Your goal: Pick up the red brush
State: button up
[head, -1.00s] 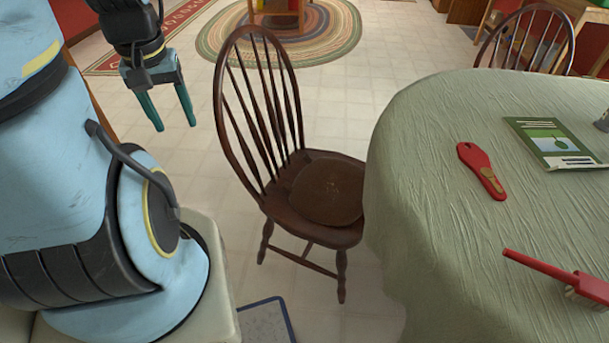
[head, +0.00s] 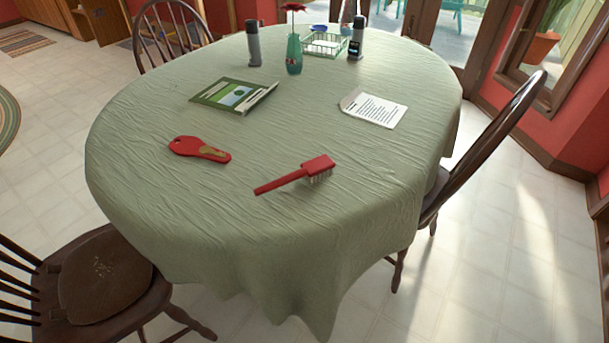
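The red brush (head: 300,173) lies on the near half of the table, its bristled head to the right and its handle pointing left towards the near edge. Its pale bristles show below the head. The table (head: 250,230) is oval and covered by a wrinkled green cloth. A red paddle-shaped object (head: 200,150) with a tan patch lies left of the brush, apart from it. My gripper is outside the head view now.
A green booklet (head: 235,95) and a white printed card (head: 373,108) lie farther back. A green vase (head: 294,55), dark cylinders and a wire basket (head: 325,43) stand at the far end. Wooden chairs stand at the near left (head: 105,275), right (head: 485,150) and back left. Floor is clear at the lower right.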

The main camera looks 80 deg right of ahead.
aim_at(316, 169)
jog(key=k+z, duration=0.1)
jog(key=z, duration=0.3)
jog(key=k+z, duration=0.15)
jog(key=z, duration=0.25)
jog(key=k+l+z, duration=0.1)
jog(key=z, duration=0.25)
